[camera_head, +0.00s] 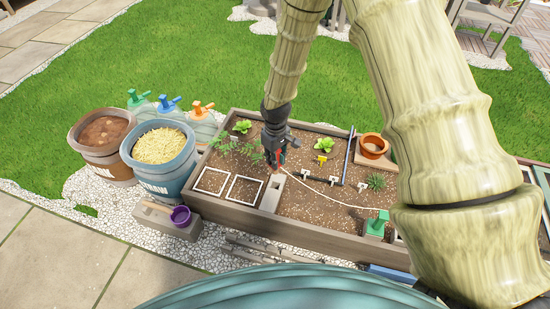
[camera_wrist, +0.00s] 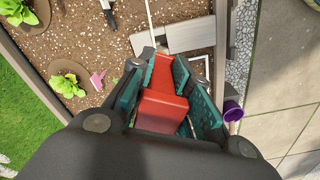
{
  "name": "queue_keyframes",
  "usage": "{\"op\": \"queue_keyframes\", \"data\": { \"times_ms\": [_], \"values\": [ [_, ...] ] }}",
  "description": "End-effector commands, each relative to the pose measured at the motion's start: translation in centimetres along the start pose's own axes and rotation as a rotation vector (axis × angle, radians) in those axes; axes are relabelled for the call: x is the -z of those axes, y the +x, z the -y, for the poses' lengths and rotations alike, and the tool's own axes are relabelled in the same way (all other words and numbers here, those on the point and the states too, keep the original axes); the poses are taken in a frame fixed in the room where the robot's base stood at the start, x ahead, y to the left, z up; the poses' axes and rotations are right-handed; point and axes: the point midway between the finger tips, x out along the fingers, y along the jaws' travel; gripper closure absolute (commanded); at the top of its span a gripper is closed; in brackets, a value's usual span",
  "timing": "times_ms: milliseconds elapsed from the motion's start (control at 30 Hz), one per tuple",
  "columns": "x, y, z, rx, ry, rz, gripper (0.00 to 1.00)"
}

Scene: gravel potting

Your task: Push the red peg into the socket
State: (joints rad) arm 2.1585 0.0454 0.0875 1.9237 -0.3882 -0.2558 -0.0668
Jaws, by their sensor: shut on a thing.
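The red peg (camera_wrist: 163,108) is between the jaws of my gripper (camera_wrist: 160,95), which are shut on it in the wrist view. In the head view my gripper (camera_head: 278,155) is over the planter, and only a small red part of the peg shows. A grey block (camera_head: 271,195) that may be the socket is set in the planter's divider just below the gripper. It also shows as a grey shape in the wrist view (camera_wrist: 185,36). Peg and gripper hide the view between them, so I cannot tell whether the peg touches the opening.
A wooden planter (camera_head: 240,208) holds soil, plants, white frames and labels. A white cord (camera_head: 335,203) runs right across the soil. Buckets (camera_head: 170,180) stand left, a purple cup (camera_head: 181,215) on a block in front. A terracotta pot (camera_head: 373,146) is at the right.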

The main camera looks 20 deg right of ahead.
Motion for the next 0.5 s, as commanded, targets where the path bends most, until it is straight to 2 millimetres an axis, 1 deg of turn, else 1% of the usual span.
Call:
{"op": "queue_keyframes", "data": {
  "times_ms": [33,500],
  "values": [
    [0.0,0.6,0.0,0.000,0.000,0.000,0.98],
    [0.0,4.0,0.0,0.000,0.000,0.000,0.98]
  ]
}}
